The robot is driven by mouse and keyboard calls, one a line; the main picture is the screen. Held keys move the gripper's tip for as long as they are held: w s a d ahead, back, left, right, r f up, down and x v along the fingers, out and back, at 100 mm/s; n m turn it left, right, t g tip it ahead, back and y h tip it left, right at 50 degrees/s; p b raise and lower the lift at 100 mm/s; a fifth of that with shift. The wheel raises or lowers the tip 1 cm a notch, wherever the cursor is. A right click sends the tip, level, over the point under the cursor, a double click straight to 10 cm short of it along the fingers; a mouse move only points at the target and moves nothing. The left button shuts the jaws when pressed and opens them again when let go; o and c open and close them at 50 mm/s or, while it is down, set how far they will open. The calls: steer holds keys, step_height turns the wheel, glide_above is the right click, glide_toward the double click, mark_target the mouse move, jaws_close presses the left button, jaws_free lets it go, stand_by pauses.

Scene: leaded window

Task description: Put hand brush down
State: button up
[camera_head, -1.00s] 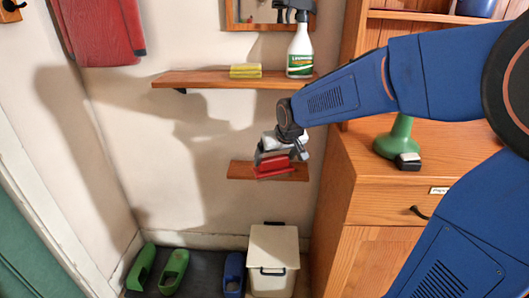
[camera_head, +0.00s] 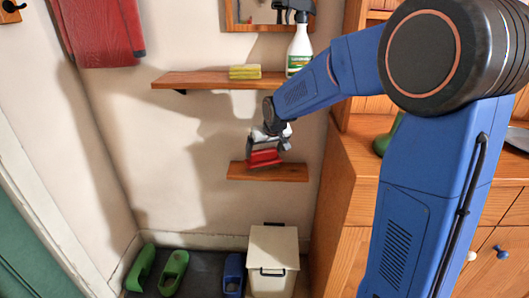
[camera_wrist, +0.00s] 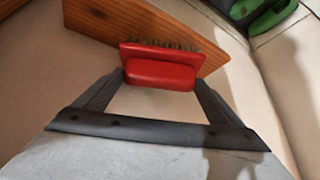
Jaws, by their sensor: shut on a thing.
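The hand brush (camera_head: 265,158) is red with dark bristles. In the wrist view the brush (camera_wrist: 160,74) lies across between the two dark fingers of my gripper (camera_wrist: 155,88), which is shut on it. In the head view my gripper (camera_head: 268,143) holds it just above the small lower wooden shelf (camera_head: 290,174). The bare shelf board (camera_wrist: 110,20) also shows behind the bristles in the wrist view. I cannot tell whether the bristles touch the board.
A longer shelf (camera_head: 195,79) above carries a yellow sponge (camera_head: 245,72) and a spray bottle (camera_head: 300,45). Below stand a cream bin (camera_head: 273,258) and green clogs (camera_head: 173,272) on a dark mat. A wooden cabinet (camera_head: 340,190) stands close on the right.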

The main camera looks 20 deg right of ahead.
steer(key=shift+f, duration=0.35)
steer(key=shift+f, duration=0.15)
steer(key=o, duration=0.9)
steer(key=shift+s+r, duration=0.25)
steer(key=shift+r, duration=0.35)
steer(key=v, duration=1.1)
